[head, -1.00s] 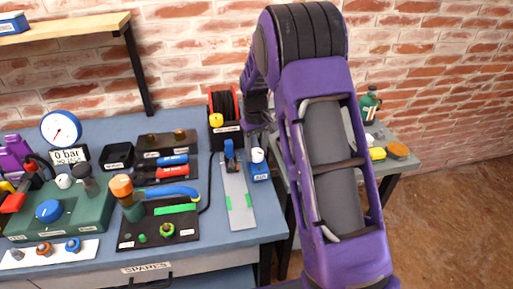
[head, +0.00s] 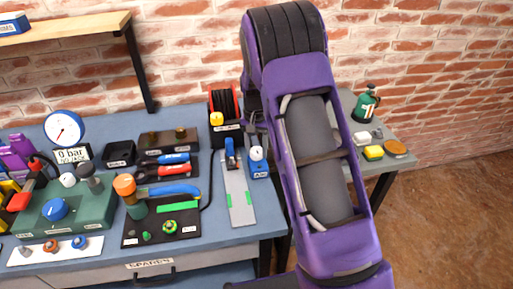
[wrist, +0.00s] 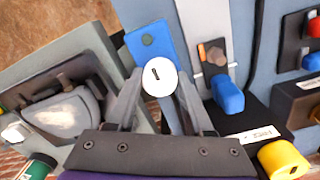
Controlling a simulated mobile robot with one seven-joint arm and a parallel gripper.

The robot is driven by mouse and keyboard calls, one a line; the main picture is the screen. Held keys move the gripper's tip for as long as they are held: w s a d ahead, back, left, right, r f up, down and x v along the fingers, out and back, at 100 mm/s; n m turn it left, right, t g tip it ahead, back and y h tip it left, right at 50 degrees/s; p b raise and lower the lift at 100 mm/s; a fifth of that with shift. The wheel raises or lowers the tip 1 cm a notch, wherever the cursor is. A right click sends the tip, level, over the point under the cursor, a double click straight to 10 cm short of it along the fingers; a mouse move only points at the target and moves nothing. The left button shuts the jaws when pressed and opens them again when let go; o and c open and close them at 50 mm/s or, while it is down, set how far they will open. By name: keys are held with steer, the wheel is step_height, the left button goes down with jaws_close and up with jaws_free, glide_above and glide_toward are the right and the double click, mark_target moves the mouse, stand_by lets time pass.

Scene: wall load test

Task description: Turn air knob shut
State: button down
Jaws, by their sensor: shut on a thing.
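The air knob (head: 256,153) is a round white knob on a small blue box (head: 259,171) at the right end of the bench. In the wrist view the knob (wrist: 159,77) is a white disc with a short dark mark, in front of the blue box (wrist: 150,42). My gripper (wrist: 160,80) has one finger on each side of the knob and is shut on it.
A grey metal strip with a blue lever (head: 231,153) stands just left of the blue box. A hose reel (head: 223,107) with a yellow part is behind it.

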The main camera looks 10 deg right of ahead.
mark_target(255, 149)
stand_by(0.4)
steer(key=shift+c, duration=1.4)
jaws_free()
step_height(255, 149, up, 17)
steer(key=p, duration=0.1)
steer(key=shift+a+r+p, duration=0.15)
steer(key=shift+r+p, duration=0.05)
steer(key=shift+p, duration=0.15)
steer(key=shift+w, duration=0.1)
